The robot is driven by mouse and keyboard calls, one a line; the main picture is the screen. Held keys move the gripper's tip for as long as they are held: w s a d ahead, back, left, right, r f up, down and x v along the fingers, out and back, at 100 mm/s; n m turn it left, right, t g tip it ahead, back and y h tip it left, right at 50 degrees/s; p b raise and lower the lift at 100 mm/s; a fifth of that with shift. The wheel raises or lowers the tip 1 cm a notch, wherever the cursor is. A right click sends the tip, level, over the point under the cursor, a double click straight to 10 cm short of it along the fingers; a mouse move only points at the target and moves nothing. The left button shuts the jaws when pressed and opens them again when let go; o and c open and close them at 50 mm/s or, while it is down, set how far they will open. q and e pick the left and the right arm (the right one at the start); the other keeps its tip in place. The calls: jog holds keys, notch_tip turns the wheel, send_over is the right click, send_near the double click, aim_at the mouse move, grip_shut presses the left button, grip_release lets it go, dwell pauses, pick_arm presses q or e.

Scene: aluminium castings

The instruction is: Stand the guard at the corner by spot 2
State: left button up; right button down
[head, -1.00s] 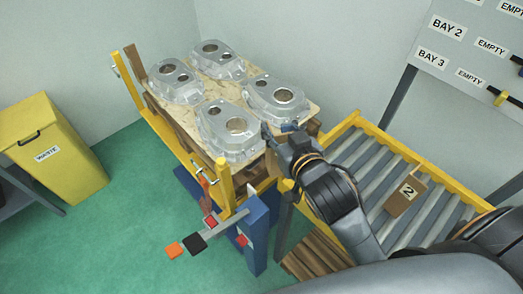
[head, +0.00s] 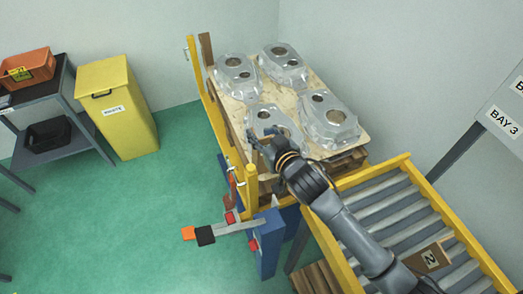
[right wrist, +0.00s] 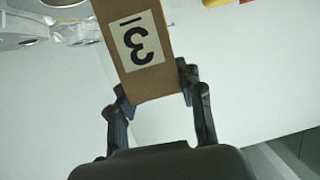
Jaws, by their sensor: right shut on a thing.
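My right gripper (head: 260,145) is at the near end of the pallet, in front of the nearest casting (head: 270,118). In the right wrist view the right gripper (right wrist: 158,97) is shut on a brown guard (right wrist: 152,82), with a finger at each side edge. The guard carries a white label with an underlined 3, upside down in that view. The held guard cannot be made out in the head view. Another brown piece (head: 206,48) stands upright at the pallet's far left corner. I see no mark reading spot 2 at the pallet. My left gripper is out of view.
Several castings sit on the pallet's board (head: 357,133). A yellow frame (head: 213,110) runs along its left side. A brown piece labelled 2 (head: 412,262) lies on the roller conveyor (head: 388,205). A yellow waste bin (head: 120,125) stands left, with clear green floor between.

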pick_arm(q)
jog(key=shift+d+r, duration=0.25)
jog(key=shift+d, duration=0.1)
pick_arm(e)
notch_tip(320, 180, down, 5)
jog(key=shift+f, duration=0.1)
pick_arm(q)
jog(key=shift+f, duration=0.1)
pick_arm(e)
jog(key=c, duration=0.7)
grip_release()
jog(key=shift+f, duration=0.1)
pick_arm(q)
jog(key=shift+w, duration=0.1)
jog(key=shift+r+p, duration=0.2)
jog(key=shift+p, duration=0.1)
pick_arm(e)
jog(key=shift+r, duration=0.25)
